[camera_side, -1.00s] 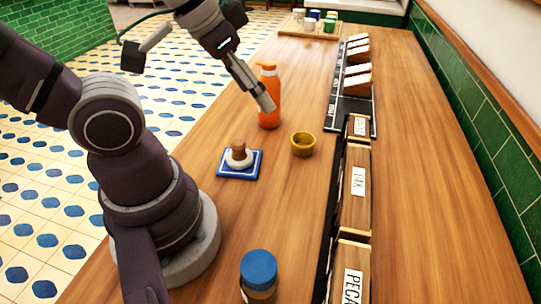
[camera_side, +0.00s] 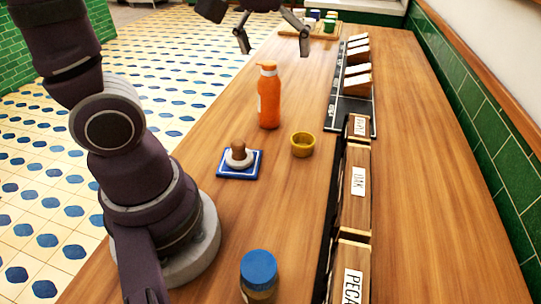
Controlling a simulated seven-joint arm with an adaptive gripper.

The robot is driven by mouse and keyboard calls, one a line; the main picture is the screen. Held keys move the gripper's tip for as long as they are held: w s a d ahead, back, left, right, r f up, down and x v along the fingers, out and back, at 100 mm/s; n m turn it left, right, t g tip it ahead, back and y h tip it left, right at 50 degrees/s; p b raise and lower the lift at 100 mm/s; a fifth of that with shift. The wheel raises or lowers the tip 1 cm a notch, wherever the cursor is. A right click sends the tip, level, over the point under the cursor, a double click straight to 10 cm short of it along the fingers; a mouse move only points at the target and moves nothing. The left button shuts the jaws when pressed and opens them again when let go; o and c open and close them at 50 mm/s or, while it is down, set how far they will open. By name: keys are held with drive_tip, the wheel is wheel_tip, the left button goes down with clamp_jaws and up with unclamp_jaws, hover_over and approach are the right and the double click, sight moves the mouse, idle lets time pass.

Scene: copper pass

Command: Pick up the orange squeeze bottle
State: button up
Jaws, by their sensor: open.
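The orange squeeze bottle (camera_side: 269,97) stands upright on the wooden counter, with an orange cap and a pale label on its left side. My gripper (camera_side: 273,47) is at the top of the picture, raised above the counter. Its two fingers are spread wide with nothing between them. It appears above the bottle and apart from it; its exact distance in depth cannot be told.
A yellow cup (camera_side: 303,145) stands to the right of the bottle's foot. A blue tile (camera_side: 224,172) holds a stamp-like tool (camera_side: 239,154). A blue-lidded jar (camera_side: 258,272) is at the front. Labelled wooden boxes (camera_side: 357,186) line the right. A tray (camera_side: 291,31) with cups is at the back.

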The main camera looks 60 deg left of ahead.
sight(269, 87)
drive_tip(key=w+a+f+n+g+y, duration=0.3)
drive_tip(key=w+a+f+n, duration=0.3)
drive_tip(key=a+n, duration=0.4)
drive_tip(key=shift+n+g, duration=0.3)
drive_tip(key=x, duration=0.6)
drive_tip(key=w+x, duration=0.1)
drive_tip(key=x, duration=0.3)
drive_tip(key=shift+a+r, duration=0.1)
drive_tip(key=shift+a, duration=0.05)
drive_tip(key=c, duration=1.3)
